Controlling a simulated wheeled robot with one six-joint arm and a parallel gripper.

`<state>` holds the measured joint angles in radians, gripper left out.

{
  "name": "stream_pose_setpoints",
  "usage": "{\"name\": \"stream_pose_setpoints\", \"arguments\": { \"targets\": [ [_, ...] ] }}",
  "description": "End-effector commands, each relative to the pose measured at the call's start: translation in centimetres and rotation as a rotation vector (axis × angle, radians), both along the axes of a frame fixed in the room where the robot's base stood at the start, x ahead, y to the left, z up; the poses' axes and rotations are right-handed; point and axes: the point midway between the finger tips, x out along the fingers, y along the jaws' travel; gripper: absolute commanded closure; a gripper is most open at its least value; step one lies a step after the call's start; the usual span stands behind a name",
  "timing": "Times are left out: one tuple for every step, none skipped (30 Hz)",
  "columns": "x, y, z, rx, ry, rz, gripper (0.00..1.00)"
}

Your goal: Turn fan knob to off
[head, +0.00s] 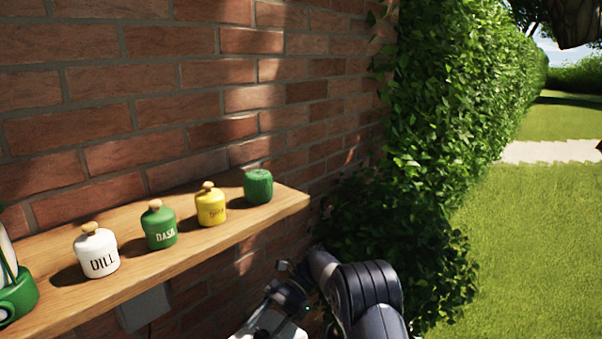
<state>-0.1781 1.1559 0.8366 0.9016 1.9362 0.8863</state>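A green and white object (14,294) is cut off by the left edge of the head view, at the shelf's left end. It has a rounded green base and a white upper part with green edging. It may be the fan, but I cannot tell for sure. No knob can be made out clearly on it. My arm reaches up from the bottom, right of the middle, below and beyond the shelf's right end. My gripper is not clearly visible among the dark arm parts. The arm is well apart from the green and white object.
A wooden shelf (150,279) runs along the brick wall (165,95). On it stand a white DILL jar (97,254), a green jar (160,228), a yellow jar (211,206) and a green lidless-looking pot (258,187). A grey box (145,308) is below. Hedge (440,110) and lawn lie right.

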Motion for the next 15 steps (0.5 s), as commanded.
{"name": "stream_pose_setpoints", "arguments": {
  "targets": [
    [0.0, 0.0, -0.5, 0.000, 0.003, 0.000, 0.43],
    [0.0, 0.0, -0.7, 0.000, 0.002, 0.001, 0.43],
    [0.0, 0.0, -1.0, 0.000, 0.001, 0.001, 0.43],
    [0.0, 0.0, -1.1, 0.001, 0.001, 0.000, 0.43],
    [0.0, 0.0, -1.3, 0.000, 0.000, 0.000, 0.43],
    [0.0, 0.0, -1.4, 0.000, 0.000, 0.000, 0.43],
    [0.0, 0.0, -1.5, 0.000, 0.000, 0.000, 0.43],
    [0.0, 0.0, -1.5, 0.000, -0.001, -0.002, 0.43],
    [0.0, 0.0, -1.4, 0.000, -0.001, -0.004, 0.43],
    [0.0, 0.0, -1.4, 0.000, -0.001, -0.004, 0.43],
    [0.0, 0.0, -1.4, 0.000, -0.001, -0.004, 0.43],
    [0.0, 0.0, -1.4, 0.000, -0.001, -0.004, 0.43],
    [0.0, 0.0, -1.4, 0.000, -0.001, -0.004, 0.43],
    [0.0, 0.0, -1.4, 0.000, -0.001, -0.004, 0.43],
    [0.0, 0.0, -1.4, -0.001, -0.001, -0.003, 0.43]
  ]
}}
